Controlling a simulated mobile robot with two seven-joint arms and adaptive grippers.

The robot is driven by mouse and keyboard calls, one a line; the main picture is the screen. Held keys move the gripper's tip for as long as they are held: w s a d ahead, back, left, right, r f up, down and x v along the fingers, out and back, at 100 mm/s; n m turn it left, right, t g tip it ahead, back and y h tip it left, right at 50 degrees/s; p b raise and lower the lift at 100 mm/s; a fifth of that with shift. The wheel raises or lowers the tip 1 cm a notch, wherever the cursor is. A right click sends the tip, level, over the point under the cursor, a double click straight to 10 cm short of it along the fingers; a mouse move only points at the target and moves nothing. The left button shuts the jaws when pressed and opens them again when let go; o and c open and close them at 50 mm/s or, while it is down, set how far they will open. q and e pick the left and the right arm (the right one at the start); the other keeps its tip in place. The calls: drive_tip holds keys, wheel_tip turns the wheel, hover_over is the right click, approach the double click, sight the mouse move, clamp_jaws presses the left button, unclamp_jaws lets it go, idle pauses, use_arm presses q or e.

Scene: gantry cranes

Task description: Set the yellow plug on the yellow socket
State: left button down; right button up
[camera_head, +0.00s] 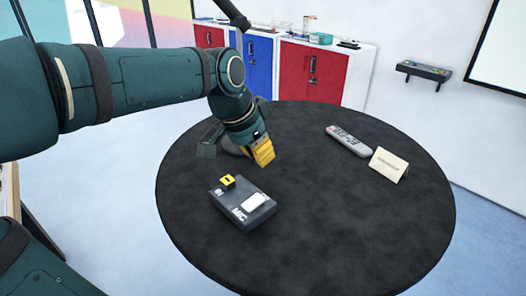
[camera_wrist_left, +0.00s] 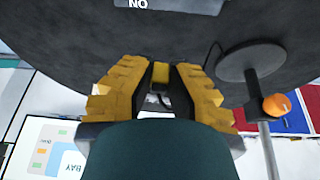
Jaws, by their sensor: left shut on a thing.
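My left gripper (camera_head: 263,152), with yellow ridged fingers, is above the dark table, up and to the right of the black box in the head view. In the left wrist view its fingers (camera_wrist_left: 161,88) are shut on a small yellow and dark piece, the yellow plug (camera_wrist_left: 160,74); the fingers hide it in the head view. The yellow socket (camera_head: 228,181) is a small yellow block with a dark mark, on the far left part of the black box (camera_head: 237,212). The plug and socket are apart. My right gripper is not in view.
A grey round base (camera_wrist_left: 250,60) with a pole and orange knob (camera_wrist_left: 277,106) stands close to the gripper. A remote (camera_head: 348,141) and a folded card (camera_head: 388,164) lie at the table's right. The table's front right is clear.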

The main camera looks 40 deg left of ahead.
use_arm(q)
hover_over(229, 179)
drive_tip(key=s, duration=0.1)
drive_tip(key=shift+a+r, duration=0.15)
drive_tip(key=shift+r, duration=0.1)
idle(1.5)
drive_tip(key=shift+f, duration=0.15)
idle(0.4)
drive_tip(key=shift+f+b, duration=0.85)
drive_tip(key=shift+f+b, duration=1.55)
drive_tip(key=shift+f, duration=0.15)
idle(2.7)
